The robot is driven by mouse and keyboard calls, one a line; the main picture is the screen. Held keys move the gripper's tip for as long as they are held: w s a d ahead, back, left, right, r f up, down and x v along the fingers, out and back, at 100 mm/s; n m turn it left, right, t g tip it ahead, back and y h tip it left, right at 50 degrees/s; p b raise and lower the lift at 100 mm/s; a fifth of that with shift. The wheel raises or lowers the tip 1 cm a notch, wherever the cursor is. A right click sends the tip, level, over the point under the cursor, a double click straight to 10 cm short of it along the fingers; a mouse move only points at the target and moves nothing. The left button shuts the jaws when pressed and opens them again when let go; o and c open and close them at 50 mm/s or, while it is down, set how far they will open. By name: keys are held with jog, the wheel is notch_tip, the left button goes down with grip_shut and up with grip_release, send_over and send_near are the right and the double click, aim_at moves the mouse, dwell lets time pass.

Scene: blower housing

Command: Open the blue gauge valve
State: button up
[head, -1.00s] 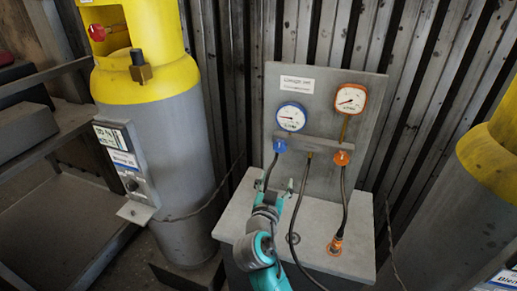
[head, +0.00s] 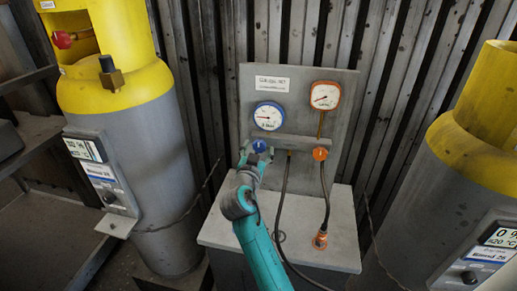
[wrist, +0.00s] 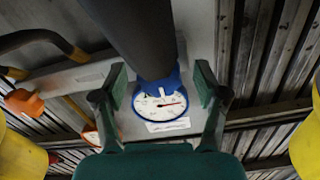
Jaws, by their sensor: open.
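The blue gauge valve (head: 259,146) is a small blue knob under the blue-rimmed gauge (head: 267,116) on the grey panel, in the head view. My gripper (head: 257,157) is at the knob, just below and in front of it, with its fingers apart. In the wrist view, my open gripper (wrist: 160,88) has one green-padded finger on each side of a thick dark hose. Blue shows at the hose's end, against the blue-rimmed gauge (wrist: 160,106); I cannot tell knob from rim there. Whether the fingers touch the knob cannot be told.
An orange valve (head: 320,154) sits to the right under an orange-rimmed gauge (head: 325,95). A dark hose (head: 282,200) hangs in the middle. Yellow-topped cylinders stand at left (head: 125,130) and right (head: 470,170). The grey ledge (head: 345,235) lies below the panel.

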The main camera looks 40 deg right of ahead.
jog(key=shift+w+d, duration=0.25)
jog(key=shift+d, duration=0.1)
jog(key=c, duration=1.2)
jog(key=shift+o, duration=0.2)
